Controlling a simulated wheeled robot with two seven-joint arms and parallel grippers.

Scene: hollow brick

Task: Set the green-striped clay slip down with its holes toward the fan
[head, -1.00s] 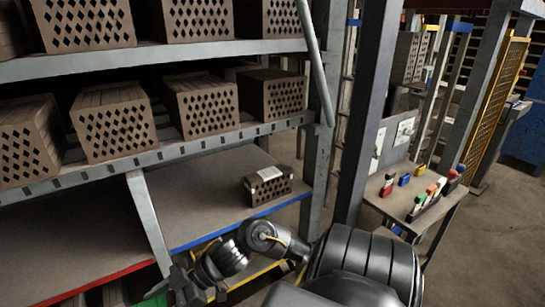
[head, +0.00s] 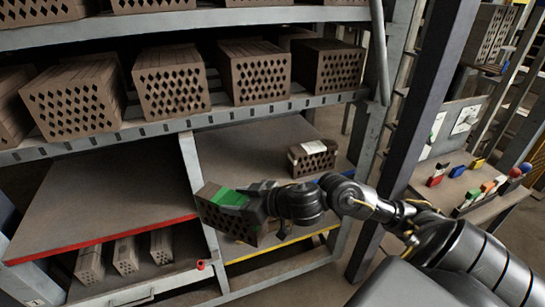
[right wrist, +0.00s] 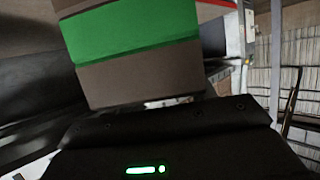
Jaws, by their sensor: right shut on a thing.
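The green-striped clay slip (head: 228,212) is a brown block with a green band across its top. In the head view its holed face points toward the camera, low and to the left. My right gripper (head: 262,197) is shut on it at its right end and holds it tilted in front of the post between the shelf bays. In the right wrist view the slip (right wrist: 130,75) shows its green band and plain brown sides, with no holes visible. I see no fan in these frames. My left gripper is not in view.
A white-striped brick (head: 312,158) stands on the blue-edged shelf (head: 235,155). The red-edged shelf (head: 105,195) is bare; several bricks lie below it. A row of holed bricks fills the shelf above. A side table with coloured blocks (head: 475,163) stands at right.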

